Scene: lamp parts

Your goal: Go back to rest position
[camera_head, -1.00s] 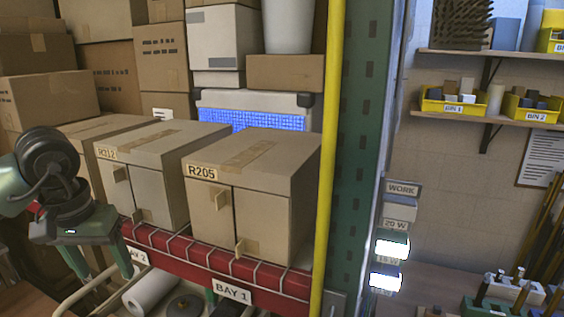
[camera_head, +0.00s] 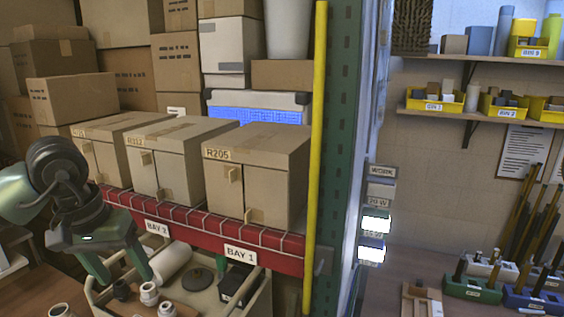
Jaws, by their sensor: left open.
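My left gripper (camera_head: 122,273) is in the lower left of the head view, its green fingers pointing down and spread apart with nothing seen between them. It is in front of the red shelf beam and above the left part of a beige bin (camera_head: 262,296). My right gripper is not in view. The bin holds a white roll (camera_head: 172,262), a dark round part (camera_head: 198,279), a black box (camera_head: 238,287) and several small white and dark fittings (camera_head: 149,293).
Cardboard cabinets, including R205 (camera_head: 256,172) and R112 (camera_head: 178,155), stand on the red-beamed shelf (camera_head: 205,222). A yellow post (camera_head: 316,150) rises at the shelf's right end. At right, a workbench (camera_head: 390,287) carries tool blocks (camera_head: 474,288), with yellow bins (camera_head: 434,102) on shelves above.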

